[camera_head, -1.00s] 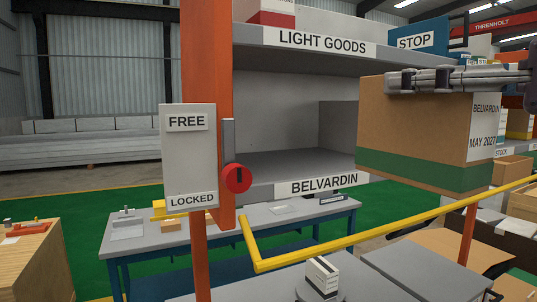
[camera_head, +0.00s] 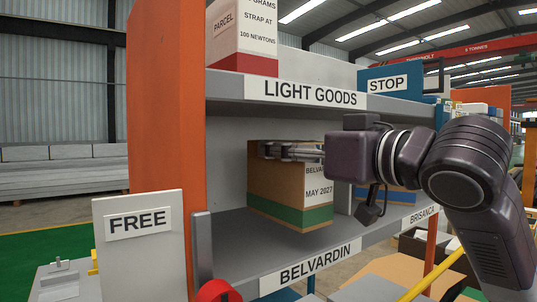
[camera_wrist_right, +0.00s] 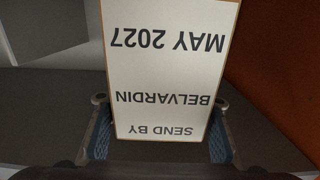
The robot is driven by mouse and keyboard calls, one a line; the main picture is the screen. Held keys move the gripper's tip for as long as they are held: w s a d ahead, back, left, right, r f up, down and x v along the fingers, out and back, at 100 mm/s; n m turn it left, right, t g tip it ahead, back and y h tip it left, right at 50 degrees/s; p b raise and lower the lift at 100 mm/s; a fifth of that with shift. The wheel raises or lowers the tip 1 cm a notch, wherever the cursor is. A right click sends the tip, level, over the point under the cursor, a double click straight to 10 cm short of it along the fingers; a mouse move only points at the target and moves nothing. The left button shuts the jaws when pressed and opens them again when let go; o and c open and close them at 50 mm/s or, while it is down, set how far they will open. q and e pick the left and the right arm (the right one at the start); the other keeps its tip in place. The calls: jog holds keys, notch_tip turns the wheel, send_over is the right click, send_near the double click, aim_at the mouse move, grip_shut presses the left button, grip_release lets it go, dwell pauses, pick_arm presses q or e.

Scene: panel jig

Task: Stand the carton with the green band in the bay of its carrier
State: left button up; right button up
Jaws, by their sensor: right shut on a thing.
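The brown carton with the green band (camera_head: 275,212) is upright in the head view, inside the opening of the carrier bay labelled BELVARDIN (camera_head: 318,265). Its white label reads BELVARDIN, MAY 2027, and fills the middle of the right wrist view (camera_wrist_right: 170,65), upside down. My right gripper (camera_head: 287,151) is shut on the carton's upper part, with one finger on each side in the wrist view. The carton's base is over the grey bay floor (camera_head: 235,238); I cannot tell whether it touches. My left gripper is not in view.
A LIGHT GOODS shelf (camera_head: 310,93) roofs the bay. An orange post (camera_head: 165,120) stands at its left, with a FREE plate (camera_head: 138,240) and a red knob (camera_head: 218,291). A blue-banded carton (camera_head: 398,196) stands in the neighbouring bay at right. Bay floor beside the carton is bare.

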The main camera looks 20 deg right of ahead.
jog(key=p+x, duration=0.1)
jog(key=x, duration=0.4)
jog(key=shift+w+a+r+p, duration=0.1)
jog(key=shift+r+p, duration=0.1)
jog(key=shift+p, duration=0.1)
jog(key=shift+w, duration=0.15)
jog(key=shift+f+p, duration=0.75)
jog(key=shift+f, duration=1.1)
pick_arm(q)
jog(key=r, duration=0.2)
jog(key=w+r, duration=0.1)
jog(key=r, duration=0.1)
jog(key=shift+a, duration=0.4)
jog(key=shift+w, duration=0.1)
pick_arm(e)
jog(key=shift+f, duration=0.15)
jog(key=o, duration=1.5)
jog(key=shift+o, duration=0.3)
